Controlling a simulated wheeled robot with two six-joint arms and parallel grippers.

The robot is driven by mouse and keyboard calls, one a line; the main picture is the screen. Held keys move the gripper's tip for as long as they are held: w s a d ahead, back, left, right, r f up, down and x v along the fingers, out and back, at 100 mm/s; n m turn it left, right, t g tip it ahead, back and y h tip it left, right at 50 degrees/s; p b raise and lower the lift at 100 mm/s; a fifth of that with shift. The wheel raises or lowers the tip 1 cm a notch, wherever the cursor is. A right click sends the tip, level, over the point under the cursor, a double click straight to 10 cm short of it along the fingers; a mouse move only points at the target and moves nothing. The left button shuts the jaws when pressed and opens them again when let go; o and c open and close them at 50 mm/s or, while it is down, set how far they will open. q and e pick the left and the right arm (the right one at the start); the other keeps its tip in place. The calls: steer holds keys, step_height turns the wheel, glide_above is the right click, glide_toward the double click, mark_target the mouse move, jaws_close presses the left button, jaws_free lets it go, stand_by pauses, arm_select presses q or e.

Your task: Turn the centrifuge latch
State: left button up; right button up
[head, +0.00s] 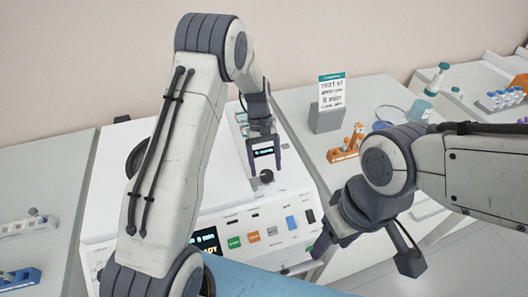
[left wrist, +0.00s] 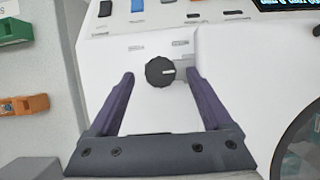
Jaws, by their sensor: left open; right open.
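The latch is a round black knob (head: 266,176) on the white top of the centrifuge (head: 215,190). My right gripper (head: 362,252) is open and empty at the lower right, away from the knob.
The centrifuge front has a READY display (head: 207,241), a green button (head: 234,242) and an orange button (head: 253,237). An orange tube rack (head: 344,152) and a sign (head: 332,92) stand on the right bench. A blue rack (head: 18,278) lies on the left bench.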

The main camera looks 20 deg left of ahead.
arm_select(q)
steer(key=b+v, duration=0.1)
steer(key=v, duration=0.7)
steer(key=shift+r+b, duration=0.35)
steer(key=shift+w, duration=0.1)
